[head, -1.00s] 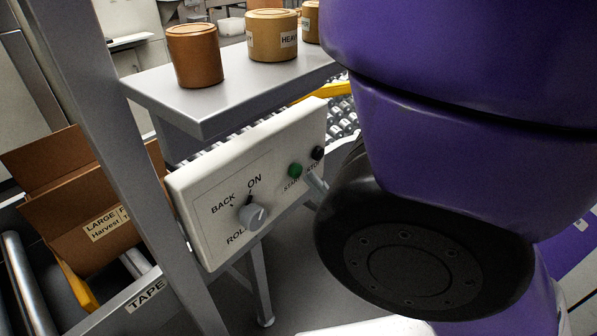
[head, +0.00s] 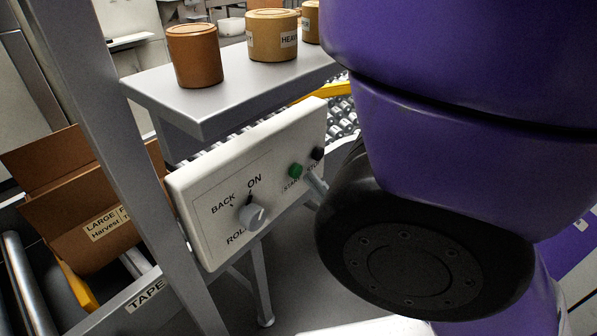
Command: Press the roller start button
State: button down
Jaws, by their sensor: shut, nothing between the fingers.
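A white control panel (head: 205,232) hangs below a grey shelf. The green start button (head: 295,171) is on its right part, with the label START under it. The black stop button (head: 317,153) sits up and to the right, its label partly covered. A grey knob (head: 252,216) is on the panel's left part, between the BACK, ON and ROLL markings. My gripper (head: 314,180) shows only as a small grey fingertip, shut and empty. It is just right of and below the green button; contact with the panel cannot be told. My arm hides the rest of it.
Brown and tan drums (head: 272,35) stand on the grey shelf (head: 205,105) above the panel. A grey post (head: 115,150) rises left of the panel. An open carton (head: 85,200) is farther left. Rollers (head: 343,118) lie behind the panel.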

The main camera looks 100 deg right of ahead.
jog(key=shift+w+d, duration=0.1)
jog(key=shift+w+d, duration=0.2)
jog(key=shift+d, duration=0.05)
